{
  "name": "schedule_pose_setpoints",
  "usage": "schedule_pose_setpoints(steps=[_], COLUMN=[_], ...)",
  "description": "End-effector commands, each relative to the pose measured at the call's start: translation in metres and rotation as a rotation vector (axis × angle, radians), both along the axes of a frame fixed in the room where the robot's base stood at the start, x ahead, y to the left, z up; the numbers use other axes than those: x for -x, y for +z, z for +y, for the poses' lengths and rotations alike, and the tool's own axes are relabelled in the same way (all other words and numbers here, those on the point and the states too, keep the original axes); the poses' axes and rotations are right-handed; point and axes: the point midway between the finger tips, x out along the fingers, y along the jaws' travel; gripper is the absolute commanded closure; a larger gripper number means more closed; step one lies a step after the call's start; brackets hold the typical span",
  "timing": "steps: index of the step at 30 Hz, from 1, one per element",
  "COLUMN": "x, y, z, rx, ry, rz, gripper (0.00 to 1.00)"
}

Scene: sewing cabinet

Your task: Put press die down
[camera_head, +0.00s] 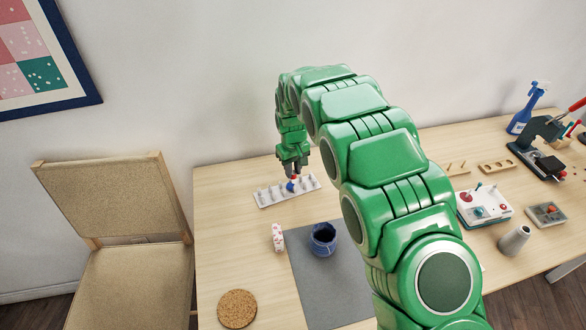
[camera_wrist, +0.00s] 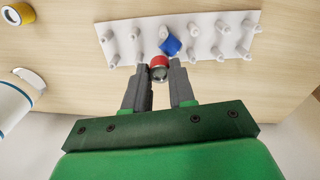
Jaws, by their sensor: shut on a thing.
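My gripper (camera_head: 293,171) is at the white pegged rack (camera_head: 266,196) at the back of the table. In the wrist view, the gripper (camera_wrist: 160,75) is shut on a small press die (camera_wrist: 159,64) with a red top and metallic body. The die is at the near edge of the rack (camera_wrist: 201,32). Whether it touches the rack or hangs above it, I cannot tell. A blue piece (camera_wrist: 171,45) is on the rack just beyond the die, and it shows in the head view (camera_head: 290,187).
A dark blue cup (camera_head: 323,239) stands on a grey mat (camera_head: 325,285). A patterned roll (camera_head: 278,238) and a cork coaster (camera_head: 237,309) lie to its left. A chair (camera_head: 120,230) stands left of the table. Tools and a spray bottle (camera_head: 528,108) are at the right.

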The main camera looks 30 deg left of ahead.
Motion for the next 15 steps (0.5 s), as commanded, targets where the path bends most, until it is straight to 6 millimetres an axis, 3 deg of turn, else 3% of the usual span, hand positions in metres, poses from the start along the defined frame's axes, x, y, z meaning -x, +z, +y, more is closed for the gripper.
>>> schedule_pose_setpoints(steps=[7, 8, 12, 15], x=[-0.0002, -0.0002, -0.0003, -0.0003], y=[-0.0048, -0.0051, -0.0048, -0.0048], z=[-0.0002, -0.0002, 0.0001, 0.0001], rx=[0.000, 0.000, 0.000, 0.000], ry=[0.000, 0.000, 0.000, 0.000], rz=[0.000, 0.000, 0.000, 0.000], gripper=[1.00, 0.74, 0.53, 0.50])
